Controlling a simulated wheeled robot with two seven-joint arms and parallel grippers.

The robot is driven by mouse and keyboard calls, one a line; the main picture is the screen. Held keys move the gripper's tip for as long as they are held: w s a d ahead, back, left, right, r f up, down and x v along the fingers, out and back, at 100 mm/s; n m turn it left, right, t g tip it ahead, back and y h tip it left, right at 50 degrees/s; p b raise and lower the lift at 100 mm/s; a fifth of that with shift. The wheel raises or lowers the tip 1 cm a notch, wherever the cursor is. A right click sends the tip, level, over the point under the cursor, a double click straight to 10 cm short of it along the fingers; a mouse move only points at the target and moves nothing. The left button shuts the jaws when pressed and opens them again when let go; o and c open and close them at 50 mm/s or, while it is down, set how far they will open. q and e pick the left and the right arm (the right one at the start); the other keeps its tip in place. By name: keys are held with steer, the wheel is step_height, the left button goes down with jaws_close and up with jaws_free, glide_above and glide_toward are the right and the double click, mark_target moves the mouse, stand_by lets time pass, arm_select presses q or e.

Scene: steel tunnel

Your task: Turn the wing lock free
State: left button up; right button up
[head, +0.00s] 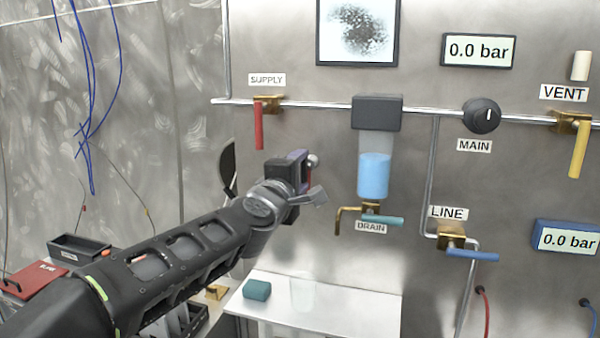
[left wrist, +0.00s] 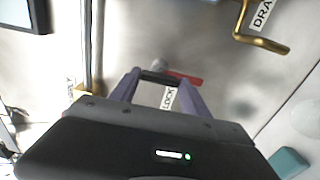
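The wing lock is mostly hidden behind my left gripper (head: 298,168) in the head view. There a round metal knob (head: 313,160) and a sliver of red show at the gripper's far side. In the left wrist view, the lock's red wing (left wrist: 187,78) reaches out past the right finger, and a dark bar spans between the fingers. My left gripper (left wrist: 160,84) has its two purple fingers well apart, one on each side of the lock's middle. I cannot tell whether they touch it. A LOCK label (left wrist: 168,98) shows between the fingers. My right gripper is out of view.
The steel panel carries the red SUPPLY lever (head: 259,125), the teal DRAIN lever (head: 383,220), the blue LINE lever (head: 472,256) and the yellow VENT lever (head: 578,150). The brass drain spout (left wrist: 262,42) is near the gripper. A white shelf (head: 350,305) lies below.

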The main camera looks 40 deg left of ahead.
arm_select(q)
steer(key=o, duration=0.3)
steer(key=shift+o, duration=0.2)
steer(key=v, duration=0.7)
steer(key=shift+s+p, duration=0.35)
steer(key=shift+d, duration=0.1)
